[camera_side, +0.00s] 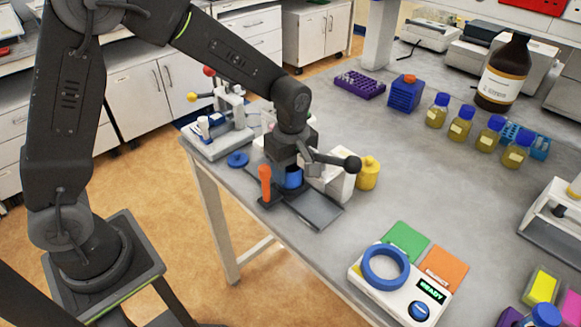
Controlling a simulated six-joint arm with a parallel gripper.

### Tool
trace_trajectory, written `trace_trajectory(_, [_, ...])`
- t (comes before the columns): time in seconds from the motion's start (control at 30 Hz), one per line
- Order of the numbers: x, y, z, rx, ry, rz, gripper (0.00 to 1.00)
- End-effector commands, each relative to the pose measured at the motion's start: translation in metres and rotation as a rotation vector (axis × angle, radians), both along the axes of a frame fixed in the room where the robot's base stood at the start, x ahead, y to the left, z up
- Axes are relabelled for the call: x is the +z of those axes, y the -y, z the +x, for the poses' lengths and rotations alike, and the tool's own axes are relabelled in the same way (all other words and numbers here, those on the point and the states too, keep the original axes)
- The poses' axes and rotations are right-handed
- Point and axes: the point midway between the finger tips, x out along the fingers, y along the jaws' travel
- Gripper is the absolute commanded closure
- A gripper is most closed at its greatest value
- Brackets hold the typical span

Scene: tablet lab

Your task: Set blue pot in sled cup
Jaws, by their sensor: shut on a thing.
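My gripper (288,158) points down over the near left part of the bench and is shut on the blue pot (293,179). The pot is upright and partly hidden by the gripper. It is at a dark sled-like device with a flat grey plate (318,208) and an upright orange handle (265,182). The sled cup cannot be made out behind the pot and gripper. I cannot tell whether the pot is inside the cup or just above it.
A white block (341,187) and a yellow pot (368,173) stand right of the gripper. A blue disc (237,159) lies left, near a small press (222,128). A white READY device (400,288) with a blue ring stands in front. The middle bench is clear.

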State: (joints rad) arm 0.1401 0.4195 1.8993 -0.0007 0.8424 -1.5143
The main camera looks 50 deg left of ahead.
Motion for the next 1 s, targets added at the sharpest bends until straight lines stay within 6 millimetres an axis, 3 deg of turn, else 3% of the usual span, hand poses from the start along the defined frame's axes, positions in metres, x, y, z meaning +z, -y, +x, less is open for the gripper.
trace_trajectory(0.47, [-0.0001, 0.0000, -0.0001, 0.000, 0.000, 0.000, 0.72])
trace_trajectory(0.5, [0.0000, 0.0000, 0.0000, 0.000, 0.000, 0.000, 0.48])
trace_trajectory(0.8, [0.0000, 0.0000, 0.0000, 0.000, 0.000, 0.000, 0.20])
trace_trajectory(0.93, [0.0000, 0.0000, 0.0000, 0.000, 0.000, 0.000, 0.20])
trace_trajectory(1.0, [-0.0001, 0.0000, -0.0001, 0.000, 0.000, 0.000, 0.16])
